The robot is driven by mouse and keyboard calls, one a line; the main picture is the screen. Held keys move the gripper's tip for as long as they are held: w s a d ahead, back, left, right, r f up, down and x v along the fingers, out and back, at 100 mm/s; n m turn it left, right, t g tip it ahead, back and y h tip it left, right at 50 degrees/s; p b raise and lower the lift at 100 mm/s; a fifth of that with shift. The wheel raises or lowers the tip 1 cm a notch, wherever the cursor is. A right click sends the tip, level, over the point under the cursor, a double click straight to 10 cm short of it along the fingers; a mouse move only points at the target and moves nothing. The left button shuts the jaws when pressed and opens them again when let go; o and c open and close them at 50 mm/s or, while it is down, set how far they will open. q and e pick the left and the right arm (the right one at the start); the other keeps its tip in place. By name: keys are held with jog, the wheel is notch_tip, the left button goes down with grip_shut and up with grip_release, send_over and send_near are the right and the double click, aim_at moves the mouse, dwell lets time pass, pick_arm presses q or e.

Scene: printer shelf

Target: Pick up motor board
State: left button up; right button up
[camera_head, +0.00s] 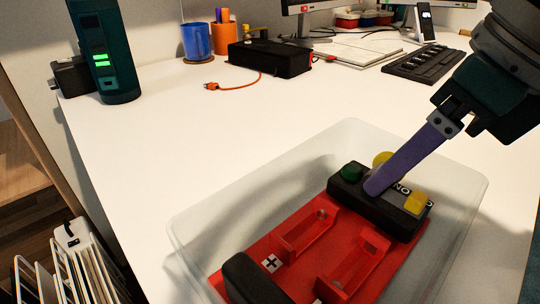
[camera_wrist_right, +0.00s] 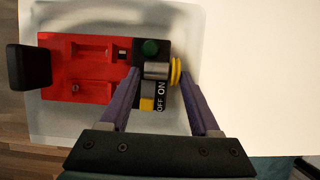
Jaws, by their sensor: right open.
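The motor board (camera_head: 352,262) is a red plate with raised walls, lying in a translucent bin (camera_head: 196,222). Its right end carries a black block with a green button, a yellow wheel and yellow parts beside ON/OFF lettering. A black upright piece stands at its other end. My right gripper (camera_head: 374,186) reaches down over the black block. In the wrist view the board (camera_wrist_right: 92,88) lies below my right gripper (camera_wrist_right: 161,76). Its purple fingers are apart, on either side of the silver motor and yellow wheel. Whether they touch is unclear. My left gripper is out of view.
The bin's walls surround the board. A black box (camera_head: 270,58), an orange cable, cups, a keyboard (camera_head: 424,65) and papers stand at the back of the white table. A dark green cylinder (camera_head: 104,50) stands back left. The middle left table is clear.

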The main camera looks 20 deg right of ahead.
grip_shut()
dwell(0.3)
dwell(0.4)
